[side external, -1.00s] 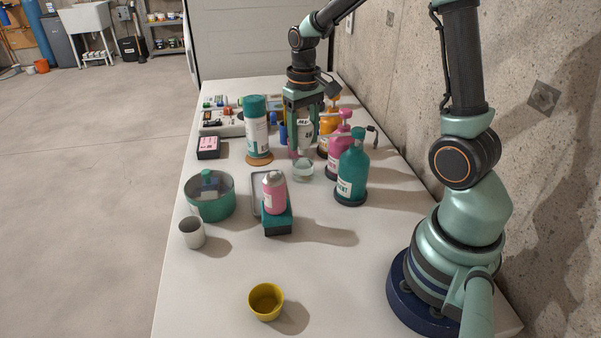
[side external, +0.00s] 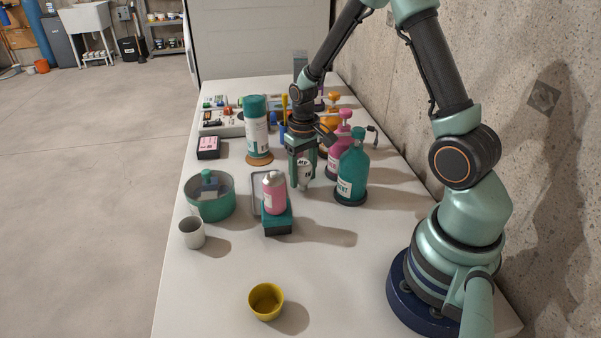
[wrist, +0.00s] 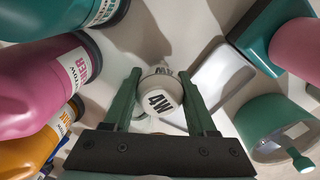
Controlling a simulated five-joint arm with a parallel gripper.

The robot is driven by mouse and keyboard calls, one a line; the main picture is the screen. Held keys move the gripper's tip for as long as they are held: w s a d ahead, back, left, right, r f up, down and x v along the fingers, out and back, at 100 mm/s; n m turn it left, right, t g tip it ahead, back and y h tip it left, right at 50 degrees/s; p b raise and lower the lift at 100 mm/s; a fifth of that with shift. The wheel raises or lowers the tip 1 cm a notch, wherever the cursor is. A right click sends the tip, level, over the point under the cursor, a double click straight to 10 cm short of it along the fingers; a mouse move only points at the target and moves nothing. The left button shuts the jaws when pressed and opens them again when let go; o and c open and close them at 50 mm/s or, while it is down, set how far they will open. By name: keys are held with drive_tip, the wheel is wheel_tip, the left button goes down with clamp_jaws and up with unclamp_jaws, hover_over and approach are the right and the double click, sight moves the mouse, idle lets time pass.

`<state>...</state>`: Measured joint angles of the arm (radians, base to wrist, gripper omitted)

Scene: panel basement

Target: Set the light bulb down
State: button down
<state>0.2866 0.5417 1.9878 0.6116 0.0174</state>
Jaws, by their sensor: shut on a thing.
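The light bulb (side external: 305,174) is white with dark printed lettering. My gripper (side external: 303,184) is shut on it, pointing down low over the table behind the pink can. In the wrist view the bulb (wrist: 160,96) shows between the two green fingers of my gripper (wrist: 162,78), with its "4W" print facing the camera. The bulb's underside is hidden, and I cannot tell whether it touches what is below.
A teal pump bottle (side external: 353,172) and a pink one (side external: 333,160) stand close on the right. A pink can (side external: 274,190) on a teal box (side external: 278,224), a grey tray (side external: 256,198) and a green pot (side external: 211,207) are nearer left. A yellow cup (side external: 266,301) stands in front.

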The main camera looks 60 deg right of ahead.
drive_tip(key=shift+f, duration=0.15)
drive_tip(key=shift+c, duration=1)
unclamp_jaws()
wheel_tip(320, 180, up, 11)
drive_tip(key=shift+r, duration=0.2)
drive_tip(key=shift+a+r, duration=0.1)
drive_tip(key=shift+r, duration=0.5)
drive_tip(key=s+a+r+n+t, duration=0.3)
drive_tip(key=s+a+r+t, duration=0.2)
drive_tip(key=a+r, duration=0.5)
drive_tip(key=s, duration=0.2)
drive_tip(key=shift+s, duration=0.4)
drive_tip(key=shift+o, duration=0.4)
drive_tip(key=shift+s+a+t, duration=0.3)
drive_tip(key=shift+s+a, duration=0.05)
drive_tip(key=shift+s, duration=0.05)
